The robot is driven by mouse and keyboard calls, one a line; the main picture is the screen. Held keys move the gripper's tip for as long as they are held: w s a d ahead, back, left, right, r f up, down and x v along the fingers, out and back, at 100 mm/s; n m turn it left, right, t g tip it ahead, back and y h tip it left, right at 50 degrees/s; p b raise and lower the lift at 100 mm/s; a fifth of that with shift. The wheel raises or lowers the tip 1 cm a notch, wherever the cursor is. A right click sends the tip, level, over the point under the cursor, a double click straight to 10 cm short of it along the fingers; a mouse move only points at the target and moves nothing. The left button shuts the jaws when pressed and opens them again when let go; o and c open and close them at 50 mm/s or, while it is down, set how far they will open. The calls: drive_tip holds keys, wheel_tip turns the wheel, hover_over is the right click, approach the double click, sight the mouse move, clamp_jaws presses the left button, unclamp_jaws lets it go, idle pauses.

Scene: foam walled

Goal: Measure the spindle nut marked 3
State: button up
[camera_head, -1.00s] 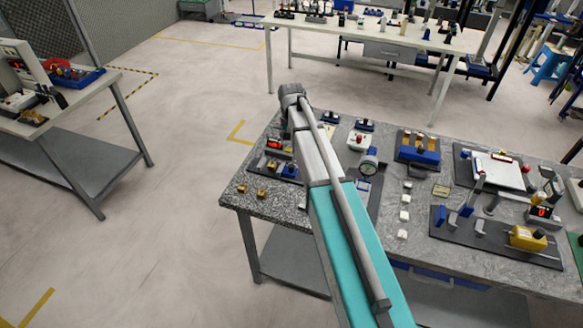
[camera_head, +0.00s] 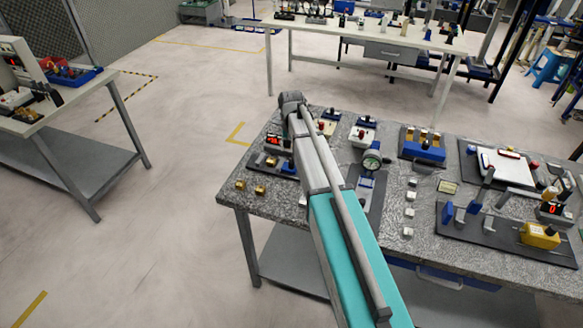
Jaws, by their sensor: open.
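Two small brass-coloured pieces (camera_head: 240,186) lie near the front left corner of the granite-topped table; they look like nuts, but I cannot read any mark on them. Several small light blocks (camera_head: 409,212) lie in a row right of my arm, also with no readable marks. I cannot tell which piece is the spindle nut marked 3. A dial gauge on a stand (camera_head: 372,161) is right of my arm, and a device with a red display (camera_head: 273,140) is just left of it. My arm reaches over the table; my gripper is hidden beyond its far end.
A blue fixture with brass-coloured pieces (camera_head: 422,150) stands at the table's back middle. A dark plate with a yellow block (camera_head: 540,236) and a second red display (camera_head: 551,209) fills the right. Other benches stand left (camera_head: 70,150) and behind (camera_head: 390,40). Bare floor lies left of the table.

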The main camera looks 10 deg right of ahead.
sight(292, 161)
drive_tip(key=shift+f+b, duration=3.5)
drive_tip(key=shift+f, duration=0.3)
drive_tip(key=shift+c, duration=0.3)
drive_tip(key=c, duration=0.9)
